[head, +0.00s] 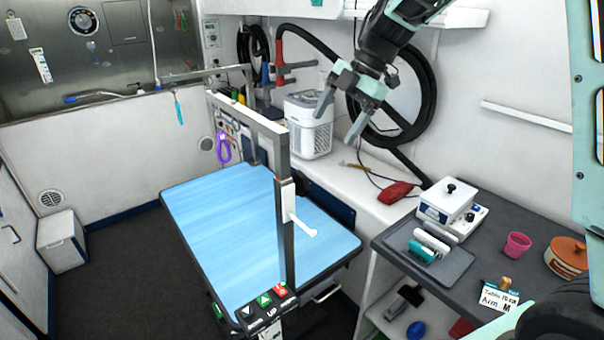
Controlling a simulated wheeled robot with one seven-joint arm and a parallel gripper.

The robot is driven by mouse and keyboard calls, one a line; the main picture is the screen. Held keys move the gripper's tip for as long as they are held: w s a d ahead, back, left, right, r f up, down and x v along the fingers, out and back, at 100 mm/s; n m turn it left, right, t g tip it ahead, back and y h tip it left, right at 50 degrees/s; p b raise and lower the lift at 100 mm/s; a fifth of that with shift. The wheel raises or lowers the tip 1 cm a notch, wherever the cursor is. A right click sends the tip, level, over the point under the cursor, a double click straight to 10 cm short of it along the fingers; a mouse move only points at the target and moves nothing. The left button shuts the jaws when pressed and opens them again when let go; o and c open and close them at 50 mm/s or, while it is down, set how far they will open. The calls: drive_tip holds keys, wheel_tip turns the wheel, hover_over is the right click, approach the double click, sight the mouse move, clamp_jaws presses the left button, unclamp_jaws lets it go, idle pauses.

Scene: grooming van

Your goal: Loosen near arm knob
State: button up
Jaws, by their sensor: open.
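The near grooming arm (284,150) is a grey metal post at the front edge of the blue grooming table (225,220), with a bar running back to the left from its top. A second, far arm (215,73) stands at the table's back end.
A button panel (265,302) sits at the table's front. To the right, a grey counter (440,290) holds a tray (455,262), a white box (447,200), a pink cup (516,245) and a label card (497,296). A white machine (308,125) stands on the back shelf. The tabletop is clear.

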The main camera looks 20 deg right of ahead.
sight(303, 178)
drive_tip(key=p+x, duration=0.2)
drive_tip(key=x, duration=1.3)
drive_tip(key=shift+s+a+f, duration=0.1)
drive_tip(key=shift+f, duration=0.15)
drive_tip(key=c, duration=1)
